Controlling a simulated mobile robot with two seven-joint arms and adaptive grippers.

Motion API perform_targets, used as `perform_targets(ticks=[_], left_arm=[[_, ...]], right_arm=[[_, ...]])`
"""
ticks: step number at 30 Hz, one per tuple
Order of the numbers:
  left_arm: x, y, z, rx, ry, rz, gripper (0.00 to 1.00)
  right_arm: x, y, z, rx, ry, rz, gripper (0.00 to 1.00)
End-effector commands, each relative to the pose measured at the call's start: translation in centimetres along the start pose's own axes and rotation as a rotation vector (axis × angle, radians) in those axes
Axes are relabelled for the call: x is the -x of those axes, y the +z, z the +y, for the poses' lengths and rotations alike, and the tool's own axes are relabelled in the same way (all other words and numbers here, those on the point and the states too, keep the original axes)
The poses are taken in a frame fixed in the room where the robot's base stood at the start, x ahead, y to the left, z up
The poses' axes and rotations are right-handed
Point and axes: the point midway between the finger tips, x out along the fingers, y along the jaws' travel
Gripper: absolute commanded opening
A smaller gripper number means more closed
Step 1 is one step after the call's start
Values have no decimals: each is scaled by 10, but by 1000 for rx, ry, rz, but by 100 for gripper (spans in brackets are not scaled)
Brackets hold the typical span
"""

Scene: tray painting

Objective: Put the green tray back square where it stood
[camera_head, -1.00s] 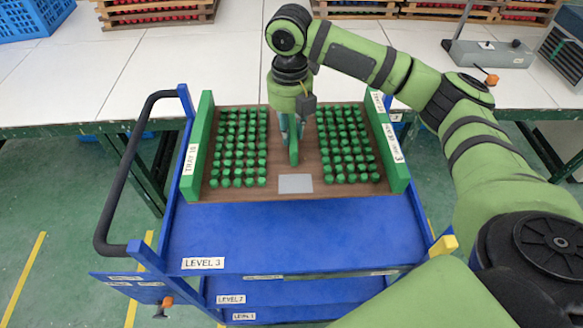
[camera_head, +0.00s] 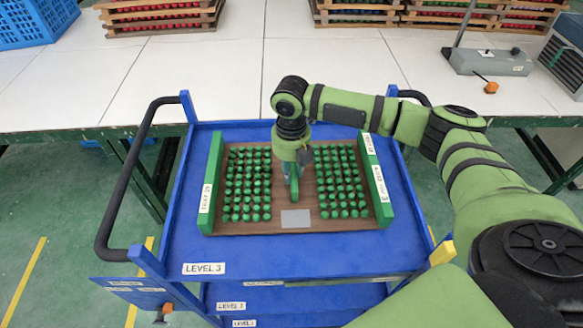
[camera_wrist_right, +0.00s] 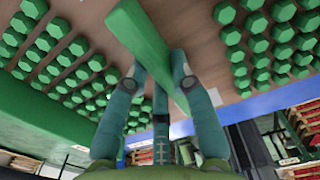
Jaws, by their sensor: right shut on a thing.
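The green tray has a brown base with two tall green side walls (camera_head: 212,180), and rows of green pieces stand on it. In the head view it is over the blue top deck of the cart, turned very slightly, its front left corner a little nearer me than its front right. Whether it rests on the deck or hangs just above, I cannot tell. My right gripper (camera_head: 291,175) comes down at the tray's middle, shut on its green centre handle (camera_head: 294,190). The right wrist view shows its fingers (camera_wrist_right: 158,72) around the handle bar (camera_wrist_right: 140,35). My left gripper is not in view.
The blue cart deck (camera_head: 290,255) is bare in front of the tray, with strips at both sides and behind. A black push handle (camera_head: 120,195) stands at the left. Behind are a white table (camera_head: 220,80), crates (camera_head: 150,15) and a grey device (camera_head: 490,60).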

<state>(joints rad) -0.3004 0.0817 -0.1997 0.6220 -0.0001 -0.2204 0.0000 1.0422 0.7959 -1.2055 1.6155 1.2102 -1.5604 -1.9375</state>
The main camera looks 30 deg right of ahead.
Motion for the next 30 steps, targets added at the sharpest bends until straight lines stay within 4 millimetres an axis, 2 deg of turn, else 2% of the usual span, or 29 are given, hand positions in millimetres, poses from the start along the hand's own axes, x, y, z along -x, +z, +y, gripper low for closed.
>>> perform_targets(ticks=[11,12,13,14,25,30], left_arm=[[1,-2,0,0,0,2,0],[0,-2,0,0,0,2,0],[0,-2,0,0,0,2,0],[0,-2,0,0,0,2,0],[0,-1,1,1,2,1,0],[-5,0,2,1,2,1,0]], right_arm=[[-2,1,1,0,3,-4,0],[-4,0,0,0,0,-1,32],[-4,0,0,0,0,-1,44],[-4,0,0,0,0,-1,48],[-1,1,0,0,1,-2,48],[20,1,0,1,2,-5,48]])
